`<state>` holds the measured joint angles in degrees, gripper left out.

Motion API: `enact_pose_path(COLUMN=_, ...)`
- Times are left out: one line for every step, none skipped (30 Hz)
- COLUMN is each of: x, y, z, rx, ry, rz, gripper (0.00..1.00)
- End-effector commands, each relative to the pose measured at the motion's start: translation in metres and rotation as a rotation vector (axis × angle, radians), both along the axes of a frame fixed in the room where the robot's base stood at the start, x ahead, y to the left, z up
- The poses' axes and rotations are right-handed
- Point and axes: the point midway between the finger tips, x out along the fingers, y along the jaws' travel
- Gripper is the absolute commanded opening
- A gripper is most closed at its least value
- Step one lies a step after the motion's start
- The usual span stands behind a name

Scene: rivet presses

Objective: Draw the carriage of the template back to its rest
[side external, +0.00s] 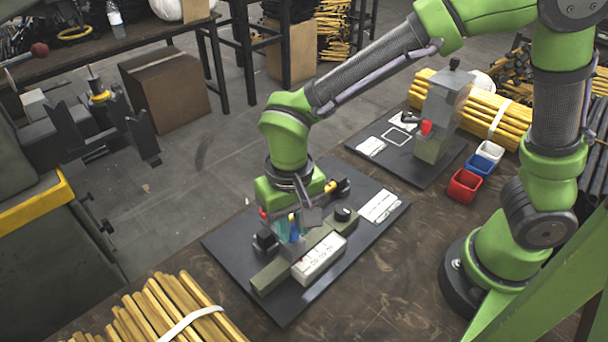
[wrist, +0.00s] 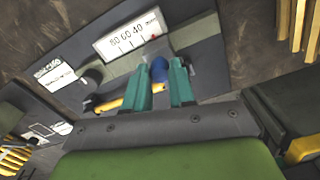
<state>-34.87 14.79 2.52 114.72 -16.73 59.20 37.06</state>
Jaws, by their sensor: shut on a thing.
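The template is a dark base plate (side external: 225,243) with an olive rail (side external: 270,277) and a white scale block (side external: 318,260) with printed numbers. The scale also shows in the wrist view (wrist: 122,36), with a small red mark near its right end. The grey carriage (side external: 292,250) sits on the rail beside the scale, partly hidden by my gripper. My gripper (side external: 288,230) points down over it. In the wrist view its teal fingers (wrist: 161,85) are closed around the carriage's blue knob (wrist: 160,68).
A black knob (side external: 342,213) stands toward the rail's far end, and a yellow-handled part (side external: 330,187) lies behind. A second press (side external: 436,125) stands at the back right, near red (side external: 464,186), blue and white bins. Bundled yellow rods (side external: 165,315) lie at the front left.

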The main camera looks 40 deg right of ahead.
Motion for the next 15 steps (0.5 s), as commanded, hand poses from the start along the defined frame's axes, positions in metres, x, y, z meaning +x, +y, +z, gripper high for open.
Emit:
enact_pose_path(x=0.001, y=0.014, z=0.0, rx=0.004, ry=-0.002, rz=0.007, gripper=0.0)
enact_pose_path(x=0.0, y=0.021, z=0.0, rx=0.003, ry=-0.001, rz=0.007, gripper=0.0)
enact_pose_path(x=0.001, y=0.03, z=0.0, rx=0.003, ry=-0.003, rz=0.007, gripper=0.0)
enact_pose_path(x=0.001, y=0.035, z=0.0, rx=0.003, ry=-0.003, rz=0.007, gripper=0.0)
enact_pose_path(x=0.001, y=0.041, z=0.0, rx=0.003, ry=-0.003, rz=0.006, gripper=0.0)
enact_pose_path(x=0.001, y=0.047, z=0.0, rx=0.003, ry=-0.003, rz=0.005, gripper=0.0)
enact_pose_path(x=0.001, y=0.051, z=0.0, rx=0.003, ry=-0.003, rz=0.005, gripper=0.0)
enact_pose_path(x=0.0, y=0.054, z=0.0, rx=0.004, ry=-0.002, rz=0.004, gripper=0.0)
enact_pose_path(x=0.001, y=0.057, z=0.0, rx=0.004, ry=-0.003, rz=0.003, gripper=0.0)
enact_pose_path(x=0.001, y=0.058, z=0.001, rx=0.005, ry=-0.004, rz=0.002, gripper=0.0)
enact_pose_path(x=0.001, y=0.059, z=0.001, rx=0.005, ry=-0.004, rz=0.002, gripper=0.0)
enact_pose_path(x=0.001, y=0.06, z=0.001, rx=0.006, ry=-0.006, rz=0.003, gripper=0.0)
enact_pose_path(x=0.001, y=0.06, z=0.001, rx=0.007, ry=-0.006, rz=0.003, gripper=0.0)
enact_pose_path(x=0.001, y=0.06, z=0.001, rx=0.008, ry=-0.006, rz=0.003, gripper=0.0)
enact_pose_path(x=0.001, y=0.061, z=0.001, rx=0.009, ry=-0.006, rz=0.004, gripper=0.0)
